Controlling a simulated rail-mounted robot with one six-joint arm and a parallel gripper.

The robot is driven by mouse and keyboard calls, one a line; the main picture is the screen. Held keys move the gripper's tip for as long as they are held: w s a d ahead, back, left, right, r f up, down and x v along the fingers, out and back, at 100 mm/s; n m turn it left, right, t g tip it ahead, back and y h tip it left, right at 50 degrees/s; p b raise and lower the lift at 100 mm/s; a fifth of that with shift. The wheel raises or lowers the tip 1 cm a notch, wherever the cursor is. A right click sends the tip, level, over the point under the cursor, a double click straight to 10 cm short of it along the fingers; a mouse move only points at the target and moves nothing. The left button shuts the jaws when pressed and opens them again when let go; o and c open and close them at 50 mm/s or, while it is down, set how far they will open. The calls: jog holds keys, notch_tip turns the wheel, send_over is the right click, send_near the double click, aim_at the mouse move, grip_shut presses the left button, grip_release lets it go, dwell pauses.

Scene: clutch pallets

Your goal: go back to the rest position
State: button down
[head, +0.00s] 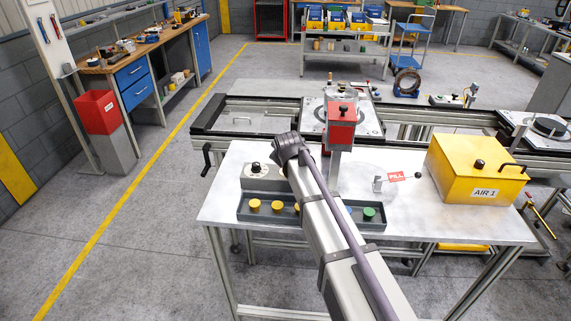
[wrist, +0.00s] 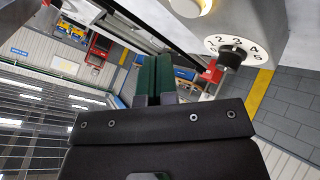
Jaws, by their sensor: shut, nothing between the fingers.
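My gripper (wrist: 154,66) shows in the wrist view with its two dark green fingers together and nothing between them. A grey box with a numbered white dial and black knob (wrist: 232,57) is to the right of the fingers, apart from them in the picture. In the head view my arm reaches from the bottom right up over the white table (head: 395,225). Its end hides the gripper there. The dial box (head: 262,178) stands on the table just left of my arm.
A dark tray (head: 288,221) with yellow and green buttons lies under my arm. A red-topped post (head: 341,125) stands just behind the arm's end. The floor at left is open.

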notch_tip(320, 180, up, 3)
jog(key=shift+f+p, duration=0.1)
jog(key=shift+p, duration=0.85)
jog(key=shift+f, duration=0.1)
jog(key=shift+s+f, duration=0.15)
jog(key=s+d+f+m+g, duration=0.1)
jog(key=s+d+m+g, duration=0.2)
jog(key=s, duration=0.8)
jog(key=s+d+f+m+g, duration=0.2)
jog(key=s+d, duration=0.4)
jog(key=s, duration=0.5)
jog(key=s+d+f+m+g, duration=0.2)
jog(key=s+d+m+g, duration=0.2)
jog(key=s, duration=0.7)
jog(key=shift+s+d+m, duration=0.2)
jog(key=shift+d+m, duration=0.1)
jog(key=shift+d, duration=0.1)
